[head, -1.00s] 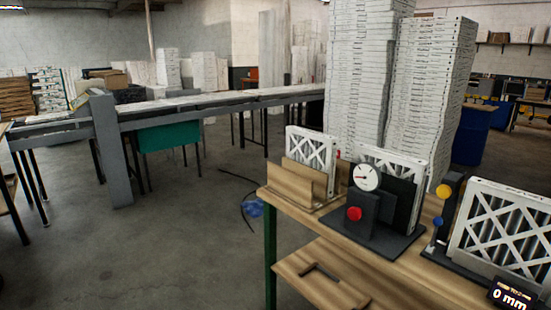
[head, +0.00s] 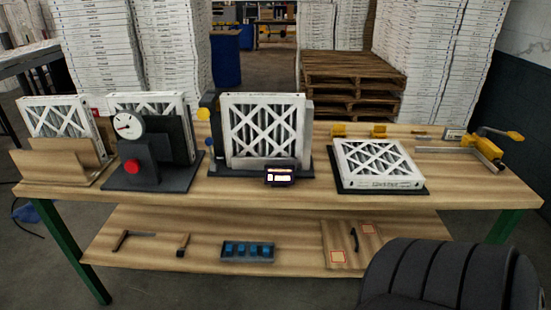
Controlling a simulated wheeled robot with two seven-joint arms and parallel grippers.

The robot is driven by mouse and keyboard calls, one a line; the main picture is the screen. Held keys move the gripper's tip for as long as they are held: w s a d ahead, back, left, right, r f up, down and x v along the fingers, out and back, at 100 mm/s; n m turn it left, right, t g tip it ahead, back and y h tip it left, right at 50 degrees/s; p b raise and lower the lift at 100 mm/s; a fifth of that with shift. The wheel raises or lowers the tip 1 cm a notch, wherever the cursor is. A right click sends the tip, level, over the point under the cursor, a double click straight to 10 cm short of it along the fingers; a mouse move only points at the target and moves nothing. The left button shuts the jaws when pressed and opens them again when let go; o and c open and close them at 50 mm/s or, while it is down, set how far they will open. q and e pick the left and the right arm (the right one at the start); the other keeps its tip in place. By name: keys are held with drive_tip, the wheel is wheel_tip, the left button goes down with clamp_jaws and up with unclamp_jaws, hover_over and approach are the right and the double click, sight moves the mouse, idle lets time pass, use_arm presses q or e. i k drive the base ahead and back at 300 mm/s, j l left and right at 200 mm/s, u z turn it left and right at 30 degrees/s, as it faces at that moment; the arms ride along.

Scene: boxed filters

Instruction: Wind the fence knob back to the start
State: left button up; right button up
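Neither of my grippers is in view. A filter stand (head: 309,128) at the middle of the bench holds an upright white filter (head: 262,128). At its left side are a yellow knob (head: 203,114) and a blue knob (head: 209,142). A small dark display (head: 281,174) sits at its front; its lit text is too small to read. Left of it, a black dial fixture (head: 158,183) carries a round white dial (head: 127,125) and a red knob (head: 131,166). I cannot tell which knob is the fence knob.
A filter (head: 379,160) lies on a dark plate at right, near a clamp-like tool (head: 485,150). A wooden holder (head: 62,164) with a filter stands at left. The lower shelf (head: 300,225) holds a blue-capped tray (head: 248,251) and small tools. Filter stacks and pallets (head: 352,82) stand behind.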

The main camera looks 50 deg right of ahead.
sight(203, 114)
drive_tip(key=z, duration=1.45)
